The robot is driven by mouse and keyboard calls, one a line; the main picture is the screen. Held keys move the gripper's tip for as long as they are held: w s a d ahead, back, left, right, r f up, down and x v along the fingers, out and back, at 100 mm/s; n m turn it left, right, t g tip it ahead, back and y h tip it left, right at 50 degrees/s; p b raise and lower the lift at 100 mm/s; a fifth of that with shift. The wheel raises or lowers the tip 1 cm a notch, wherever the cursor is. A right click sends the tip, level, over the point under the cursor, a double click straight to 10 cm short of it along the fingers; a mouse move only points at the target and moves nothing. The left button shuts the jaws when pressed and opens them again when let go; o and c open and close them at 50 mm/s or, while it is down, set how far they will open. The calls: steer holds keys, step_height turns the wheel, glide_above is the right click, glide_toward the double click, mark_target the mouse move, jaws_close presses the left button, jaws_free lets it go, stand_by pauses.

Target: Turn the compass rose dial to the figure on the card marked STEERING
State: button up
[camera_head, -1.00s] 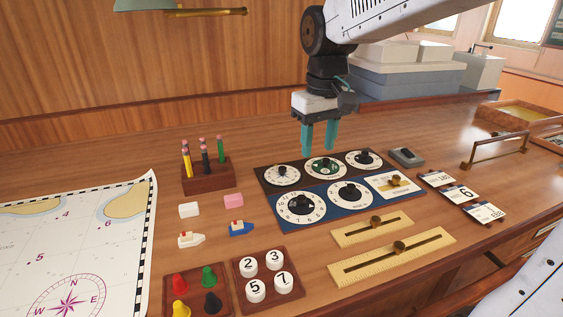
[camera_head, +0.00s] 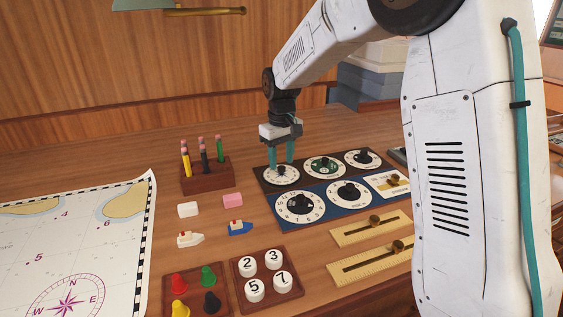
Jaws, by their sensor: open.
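My gripper (camera_head: 282,165) is open, pointing down over the top-left dial (camera_head: 282,176) of the black panel. Its teal fingers appear to stand either side of that dial's dark knob; contact cannot be told. The markings are too small to tell which is the compass rose. The number cards at the right, seen earlier, are now hidden behind my arm, so the STEERING card is not in view.
A blue panel with two numbered dials (camera_head: 300,206) (camera_head: 349,193) adjoins in front. Brass slider scales (camera_head: 370,229) lie nearer. A wooden pencil block (camera_head: 208,176) stands left of the dials, with small blocks and toy boats (camera_head: 240,228) below it. A chart (camera_head: 75,245) covers the left.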

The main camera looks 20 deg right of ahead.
steer(key=shift+f, duration=0.8)
jaws_close()
steer(key=shift+m, duration=2.8)
